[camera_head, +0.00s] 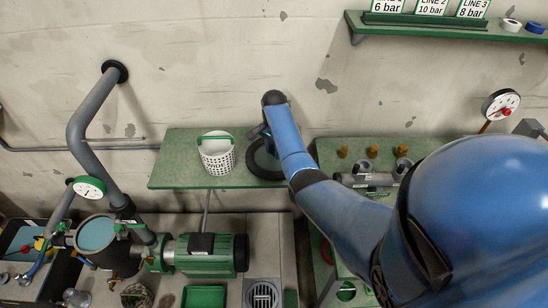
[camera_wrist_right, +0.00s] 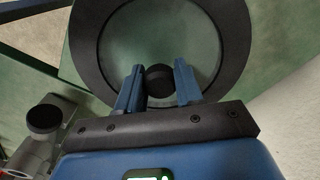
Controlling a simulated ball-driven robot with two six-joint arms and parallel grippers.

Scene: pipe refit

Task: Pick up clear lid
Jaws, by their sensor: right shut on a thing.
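The clear lid has a wide black rim and a see-through middle. In the head view its rim (camera_head: 254,167) shows at the right end of the green shelf, partly behind my right arm. In the right wrist view the lid (camera_wrist_right: 237,40) fills the upper middle, with a dark round knob (camera_wrist_right: 158,78) at its centre. My right gripper (camera_wrist_right: 159,75) has its two blue fingers on either side of the knob and is shut on it. I cannot tell whether the lid touches the shelf. My left gripper is not in view.
A white perforated basket (camera_head: 217,158) with a green handle stands left of the lid on the green shelf (camera_head: 172,165). A green bench with brass fittings (camera_head: 372,151) is to the right. A green pump (camera_head: 205,258) and an open pot (camera_head: 97,235) are lower left.

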